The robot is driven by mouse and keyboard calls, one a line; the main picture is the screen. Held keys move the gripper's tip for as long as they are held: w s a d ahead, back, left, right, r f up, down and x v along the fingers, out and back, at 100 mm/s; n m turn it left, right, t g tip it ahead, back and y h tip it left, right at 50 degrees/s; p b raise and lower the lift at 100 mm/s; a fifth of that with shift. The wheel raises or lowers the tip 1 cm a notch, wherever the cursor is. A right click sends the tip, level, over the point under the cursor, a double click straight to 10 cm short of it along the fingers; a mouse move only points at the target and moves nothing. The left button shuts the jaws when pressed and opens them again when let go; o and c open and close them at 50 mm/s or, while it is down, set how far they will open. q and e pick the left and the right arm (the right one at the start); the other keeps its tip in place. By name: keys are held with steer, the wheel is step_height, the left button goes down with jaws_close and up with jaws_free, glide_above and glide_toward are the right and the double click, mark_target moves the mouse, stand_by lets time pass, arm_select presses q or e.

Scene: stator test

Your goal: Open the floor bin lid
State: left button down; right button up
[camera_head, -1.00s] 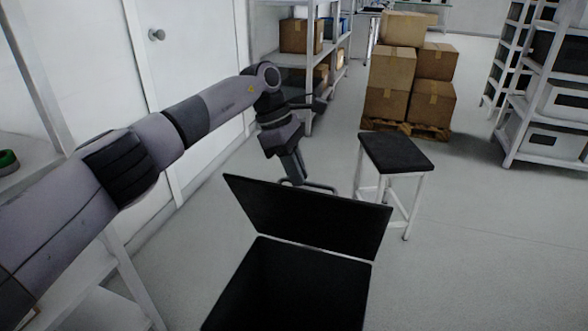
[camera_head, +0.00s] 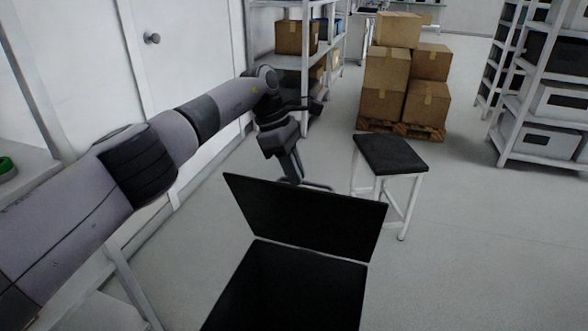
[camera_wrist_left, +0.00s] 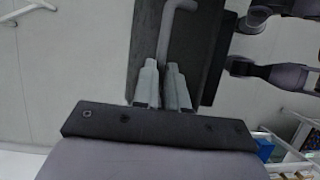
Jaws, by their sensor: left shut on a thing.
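The floor bin (camera_head: 285,290) is black and stands at the bottom middle of the head view. Its lid (camera_head: 305,215) is raised, tilted up along the far edge of the dark opening. My left gripper (camera_head: 292,172) is behind the lid, and its fingertips are largely hidden there. A grey handle (camera_head: 318,186) shows just beyond the lid's top edge. In the left wrist view, my left gripper's fingers (camera_wrist_left: 163,75) are shut on the grey handle bar (camera_wrist_left: 178,15), with the dark lid (camera_wrist_left: 148,30) behind. My right gripper is not in view.
A stool (camera_head: 390,155) with a black seat stands close beyond the lid's right side. Stacked cardboard boxes (camera_head: 405,75) sit on a pallet farther back. Shelves (camera_head: 545,100) stand at the right and a door (camera_head: 180,60) at the left. The floor right of the bin is clear.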

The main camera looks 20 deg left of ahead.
arm_select(q)
steer(key=shift+f, duration=0.3)
steer(key=c, duration=1.2)
jaws_free()
steer(key=shift+o, duration=0.2)
steer(key=shift+w, duration=0.1)
steer(key=shift+p+v, duration=0.8)
steer(key=shift+v, duration=2.8)
